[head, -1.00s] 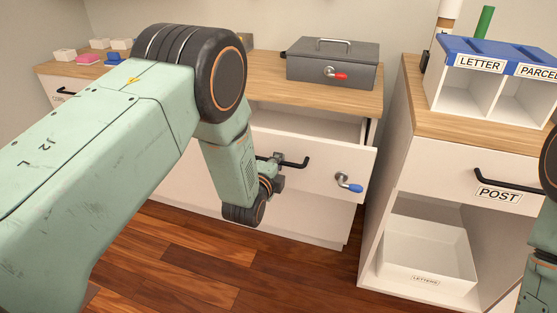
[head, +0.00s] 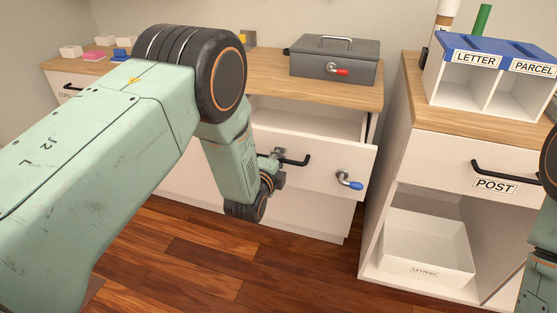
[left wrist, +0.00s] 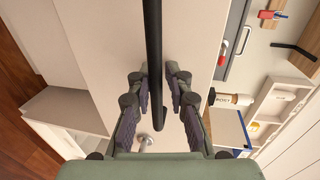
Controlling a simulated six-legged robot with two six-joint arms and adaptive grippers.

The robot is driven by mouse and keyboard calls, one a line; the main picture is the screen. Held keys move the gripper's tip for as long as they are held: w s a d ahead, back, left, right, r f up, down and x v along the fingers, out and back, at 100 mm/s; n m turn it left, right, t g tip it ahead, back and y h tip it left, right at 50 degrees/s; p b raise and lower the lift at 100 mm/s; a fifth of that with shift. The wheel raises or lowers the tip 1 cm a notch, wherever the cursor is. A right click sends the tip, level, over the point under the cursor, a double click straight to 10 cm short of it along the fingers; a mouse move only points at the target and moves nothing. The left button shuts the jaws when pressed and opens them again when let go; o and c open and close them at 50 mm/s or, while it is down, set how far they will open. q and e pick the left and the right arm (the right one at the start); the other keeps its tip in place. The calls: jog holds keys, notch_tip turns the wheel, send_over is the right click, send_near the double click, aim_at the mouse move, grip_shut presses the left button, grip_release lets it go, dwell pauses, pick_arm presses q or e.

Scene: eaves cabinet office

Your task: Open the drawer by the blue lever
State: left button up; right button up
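The white drawer (head: 325,178) stands partly open under the wooden top, with its inside showing. On its front is a black bar handle (head: 296,161). Right of the handle is a metal lever with a blue tip (head: 350,181), which points right and slightly down. My left gripper (head: 279,158) is at the left part of the handle. In the left wrist view the handle (left wrist: 153,40) runs between the fingers (left wrist: 159,85), which stand a little apart with a narrow gap at the right finger. My right gripper is out of view.
A grey metal box (head: 335,62) with a red lever (head: 341,72) stands on the cabinet top. At right is the POST cabinet (head: 440,150) with a blue-topped LETTER and PARCEL sorter (head: 478,45) and a white bin (head: 425,245) below. The floor (head: 210,260) before the drawer is clear.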

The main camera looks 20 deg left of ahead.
pick_arm(q)
jog(key=shift+o, duration=1.3)
jog(key=shift+s, duration=0.1)
jog(key=shift+f, duration=0.15)
jog(key=s+r, duration=0.2)
jog(key=s, duration=0.9)
jog(key=shift+s+a+r, duration=0.15)
jog(key=shift+s+r, duration=0.1)
jog(key=shift+s, duration=0.1)
